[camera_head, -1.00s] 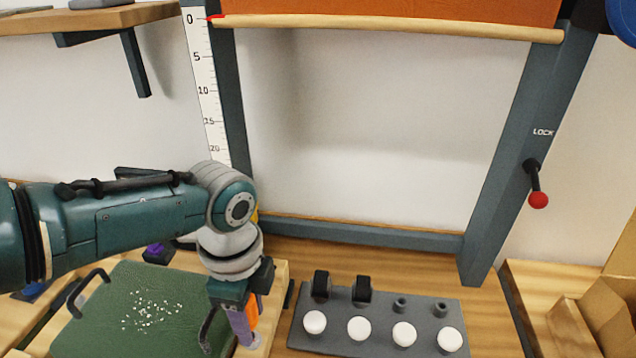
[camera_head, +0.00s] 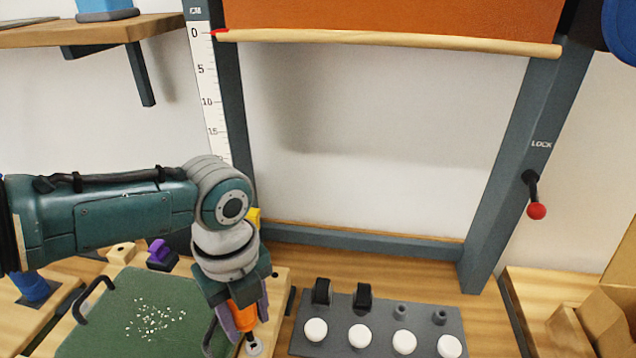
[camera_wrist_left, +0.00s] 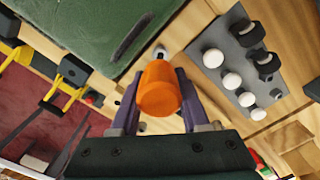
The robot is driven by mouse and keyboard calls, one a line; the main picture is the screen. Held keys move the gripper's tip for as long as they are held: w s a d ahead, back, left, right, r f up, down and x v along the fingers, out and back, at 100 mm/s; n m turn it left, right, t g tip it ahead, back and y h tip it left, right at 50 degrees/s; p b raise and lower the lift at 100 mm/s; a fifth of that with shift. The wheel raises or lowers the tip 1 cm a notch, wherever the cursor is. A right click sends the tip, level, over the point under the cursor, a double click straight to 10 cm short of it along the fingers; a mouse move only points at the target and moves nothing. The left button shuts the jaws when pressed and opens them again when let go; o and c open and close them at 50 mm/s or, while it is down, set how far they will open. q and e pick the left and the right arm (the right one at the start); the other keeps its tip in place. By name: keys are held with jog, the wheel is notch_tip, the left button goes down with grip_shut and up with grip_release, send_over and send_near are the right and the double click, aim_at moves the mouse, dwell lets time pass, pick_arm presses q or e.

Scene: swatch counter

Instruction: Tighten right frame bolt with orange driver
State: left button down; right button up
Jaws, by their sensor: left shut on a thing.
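My left gripper (camera_head: 243,318) is shut on the orange driver (camera_head: 243,316), its purple fingers on both sides of the handle. The driver points down near the right edge of the green board. In the left wrist view the orange handle (camera_wrist_left: 158,90) is end-on between the fingers and hides most of its shaft. A small pale round piece (camera_head: 253,347) with a dark centre shows just below the driver; I cannot tell whether it is the driver's end or a bolt. The grey-blue frame (camera_head: 506,180) stands behind. I cannot make out its right bolt. My right gripper is out of view.
A grey rack (camera_head: 380,323) with several white knobs, two black clips and grey pegs lies right of the gripper. The green board (camera_head: 105,320) bears white crumbs and black handles. A red-knobbed lever (camera_head: 536,210) is on the right post. Cardboard (camera_head: 610,320) stands at right.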

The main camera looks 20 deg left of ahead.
pick_arm(q)
jog(key=shift+r+p, duration=1.85)
jog(key=shift+r, duration=0.4)
jog(key=shift+f, duration=0.1)
